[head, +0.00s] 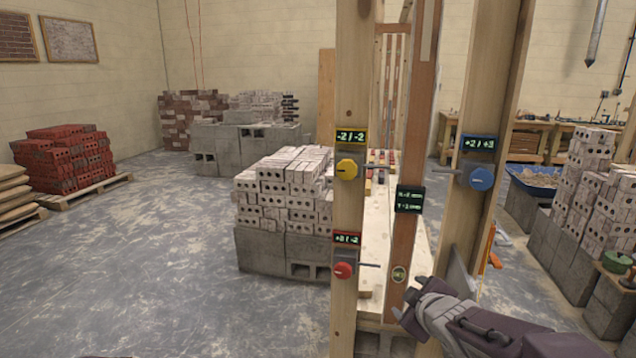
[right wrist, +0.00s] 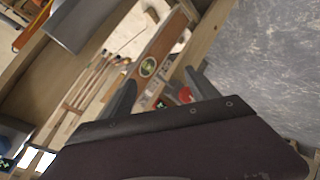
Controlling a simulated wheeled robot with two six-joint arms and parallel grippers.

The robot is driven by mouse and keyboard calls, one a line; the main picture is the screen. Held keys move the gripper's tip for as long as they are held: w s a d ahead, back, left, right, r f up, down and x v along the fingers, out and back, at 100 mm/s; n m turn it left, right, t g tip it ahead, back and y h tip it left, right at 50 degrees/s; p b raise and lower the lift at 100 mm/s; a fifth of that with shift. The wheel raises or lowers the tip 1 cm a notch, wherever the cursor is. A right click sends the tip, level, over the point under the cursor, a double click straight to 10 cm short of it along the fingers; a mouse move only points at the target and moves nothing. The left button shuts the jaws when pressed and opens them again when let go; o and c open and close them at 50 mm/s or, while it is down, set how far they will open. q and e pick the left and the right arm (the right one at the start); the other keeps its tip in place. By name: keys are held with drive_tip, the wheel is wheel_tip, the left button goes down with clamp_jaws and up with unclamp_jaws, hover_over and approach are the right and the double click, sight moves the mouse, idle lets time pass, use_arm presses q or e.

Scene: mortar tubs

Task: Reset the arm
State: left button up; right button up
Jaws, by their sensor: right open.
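My right arm comes in from the lower right in the head view, and its gripper (head: 409,298) is just below and right of the round level vial (head: 399,274) on the brown upright board. In the right wrist view the two fingers (right wrist: 160,78) stand apart with nothing between them. The level vial (right wrist: 148,67) and a red knob (right wrist: 186,95) show beyond them. In the head view a yellow knob (head: 347,169) and the red knob (head: 343,270) sit on the left post, and a blue knob (head: 481,178) on the right post. My left gripper is out of view.
Wooden posts (head: 352,100) stand close around the gripper, with small displays beside the knobs. Brick stacks on grey blocks (head: 268,250) stand behind left and at right (head: 592,165). A blue tub (head: 534,180) is at right.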

drive_tip(key=s+a+f+m+g, duration=0.3)
drive_tip(key=s+f+m+g, duration=0.65)
drive_tip(key=s+f, duration=0.95)
drive_tip(key=s+r+p, duration=0.3)
drive_tip(key=r+p, duration=1.2)
drive_tip(key=r, duration=0.1)
drive_tip(key=shift+s+a+m+g+y, duration=0.15)
drive_tip(key=shift+a+m+g+y, duration=0.2)
drive_tip(key=shift+g, duration=0.1)
drive_tip(key=shift+c, duration=0.2)
